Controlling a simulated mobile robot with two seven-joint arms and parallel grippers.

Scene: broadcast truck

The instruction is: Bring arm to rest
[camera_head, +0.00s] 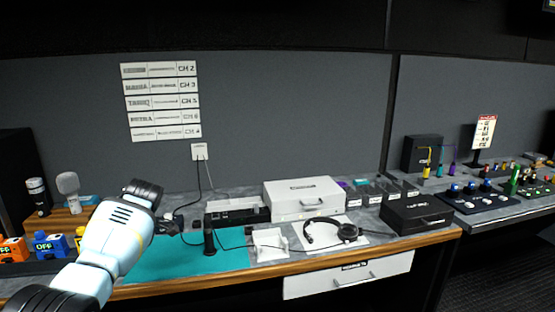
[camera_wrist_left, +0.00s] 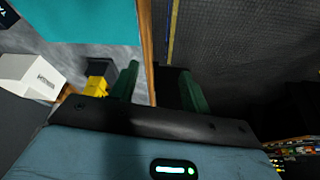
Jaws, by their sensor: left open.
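My left arm (camera_head: 108,245) comes in from the lower left in the head view, bent over the left part of the desk. In the left wrist view the left gripper (camera_wrist_left: 160,85) shows two dark green fingers spread apart. No object is held between them; the wooden desk edge (camera_wrist_left: 147,40) and dark floor show behind. My right gripper is in neither view.
A black upright handset (camera_head: 209,240) stands on the mat. A headset (camera_head: 335,232), white case (camera_head: 303,198) and black case (camera_head: 416,213) lie to the right. A microphone (camera_head: 68,190) and OFF boxes (camera_head: 50,246) are at left. A yellow-and-black item (camera_wrist_left: 96,82) is close to the left finger.

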